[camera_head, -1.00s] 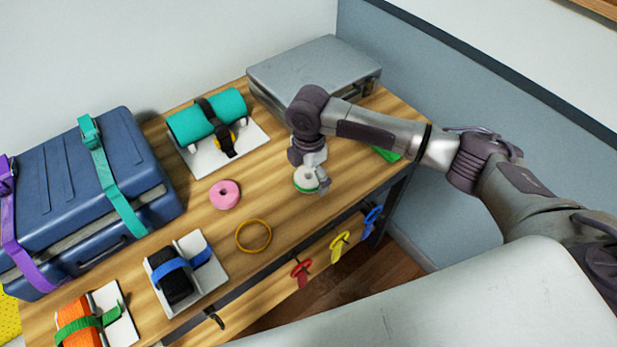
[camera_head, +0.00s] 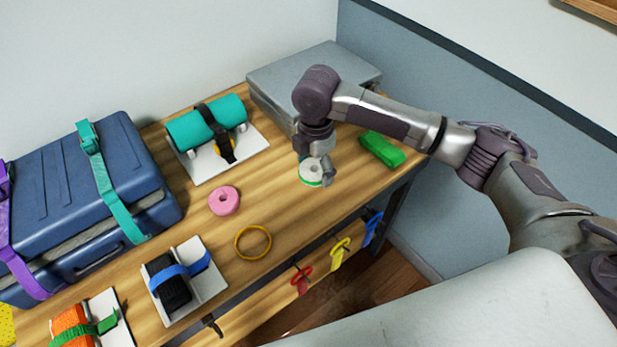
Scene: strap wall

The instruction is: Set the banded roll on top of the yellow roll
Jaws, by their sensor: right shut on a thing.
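The banded roll (camera_head: 310,173), white with a green band, is in the middle right of the head view, over the wooden table. My right gripper (camera_head: 322,170) comes down from above and is shut on it. I cannot tell whether the roll touches the table or hangs just above it. No solid yellow roll shows clearly; a thin yellow-orange ring (camera_head: 253,242) lies flat on the table, to the left of and nearer than the gripper. My left gripper is not in view.
A pink roll (camera_head: 224,201) and a folded green strap (camera_head: 382,149) lie on the table (camera_head: 300,222). A grey case (camera_head: 300,75) stands behind, a blue suitcase (camera_head: 60,200) at left. White holders carry a teal roll (camera_head: 207,121), a black roll (camera_head: 170,283) and an orange roll (camera_head: 70,327).

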